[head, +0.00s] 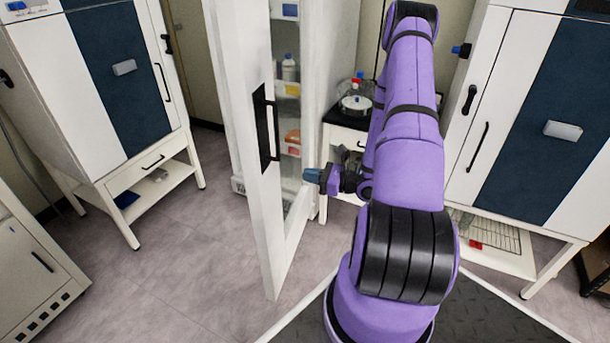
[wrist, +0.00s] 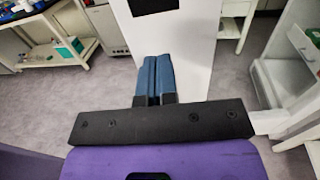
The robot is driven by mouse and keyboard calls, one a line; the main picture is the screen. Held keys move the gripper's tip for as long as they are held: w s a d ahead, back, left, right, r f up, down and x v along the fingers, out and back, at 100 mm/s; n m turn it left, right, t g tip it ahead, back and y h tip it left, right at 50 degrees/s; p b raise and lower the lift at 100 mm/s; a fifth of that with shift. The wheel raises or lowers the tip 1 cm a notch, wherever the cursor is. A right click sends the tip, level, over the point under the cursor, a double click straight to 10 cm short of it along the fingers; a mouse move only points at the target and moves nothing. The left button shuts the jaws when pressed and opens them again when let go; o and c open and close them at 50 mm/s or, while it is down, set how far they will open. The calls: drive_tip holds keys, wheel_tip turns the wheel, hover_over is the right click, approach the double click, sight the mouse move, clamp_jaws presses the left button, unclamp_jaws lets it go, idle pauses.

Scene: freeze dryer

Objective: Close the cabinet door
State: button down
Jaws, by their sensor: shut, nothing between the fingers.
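The white cabinet door (head: 278,255) stands open in the head view, with a glass pane and a black handle (head: 266,130) on its frame. The cabinet (head: 335,50) behind it shows shelves with bottles and small boxes through the gap and glass. My gripper (head: 313,175) is to the right of the door, pointing left towards it. In the wrist view its blue fingers (wrist: 158,80) are together and empty, in front of the white door panel (wrist: 185,50). I cannot tell whether the fingertips touch the door.
A small side table (head: 340,135) with glassware stands behind my arm. White and dark-blue machines stand at the left (head: 115,65) and right (head: 545,125). The grey floor (head: 190,260) left of the door is clear.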

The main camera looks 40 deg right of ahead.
sight(267, 167)
drive_tip(key=x, duration=1.1)
drive_tip(key=shift+w+a, duration=0.1)
drive_tip(key=shift+w, duration=0.1)
